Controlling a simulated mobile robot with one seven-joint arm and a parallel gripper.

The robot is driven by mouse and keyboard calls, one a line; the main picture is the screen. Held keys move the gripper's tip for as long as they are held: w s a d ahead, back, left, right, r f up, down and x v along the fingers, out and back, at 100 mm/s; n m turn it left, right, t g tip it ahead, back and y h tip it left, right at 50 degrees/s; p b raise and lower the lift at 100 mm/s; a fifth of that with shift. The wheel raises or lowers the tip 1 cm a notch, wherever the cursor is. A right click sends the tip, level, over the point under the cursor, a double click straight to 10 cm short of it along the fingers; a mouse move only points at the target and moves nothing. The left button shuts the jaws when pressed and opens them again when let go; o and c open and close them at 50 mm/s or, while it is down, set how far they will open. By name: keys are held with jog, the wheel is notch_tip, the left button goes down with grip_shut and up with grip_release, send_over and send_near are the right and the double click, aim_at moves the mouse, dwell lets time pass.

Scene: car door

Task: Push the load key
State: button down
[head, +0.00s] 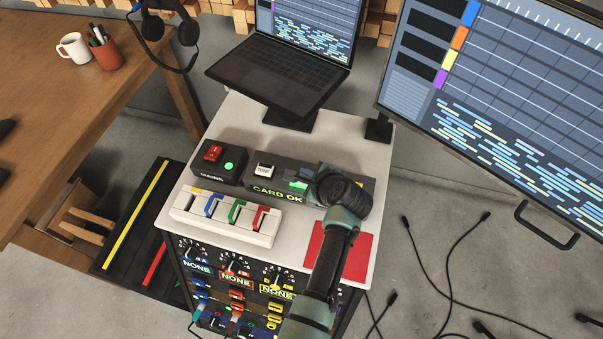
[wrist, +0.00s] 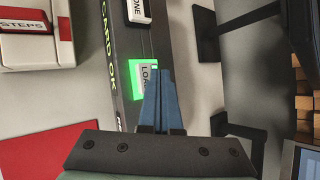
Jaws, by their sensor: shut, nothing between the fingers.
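The load key (wrist: 146,78) is a pale key marked "LOA…" with a bright green lit surround, on the dark box (wrist: 119,60) that reads "CARD OK". In the head view the green glow of the load key (head: 297,185) shows just left of my wrist. My gripper (wrist: 163,72) is shut and empty, its blue fingertips over the right part of the key, hiding the end of its label. I cannot tell whether the tips touch the key. In the head view my arm hides the right part of the dark box (head: 280,196).
A second white key (wrist: 138,10) sits on the same box. A box with a red switch (head: 213,153), a white unit with coloured brackets (head: 224,216) and a red mat (head: 358,255) share the white top. A laptop (head: 283,75) and monitor (head: 480,80) stand behind.

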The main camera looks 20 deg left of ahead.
notch_tip(320, 180, up, 6)
jog(key=p, duration=0.6)
dwell(0.4)
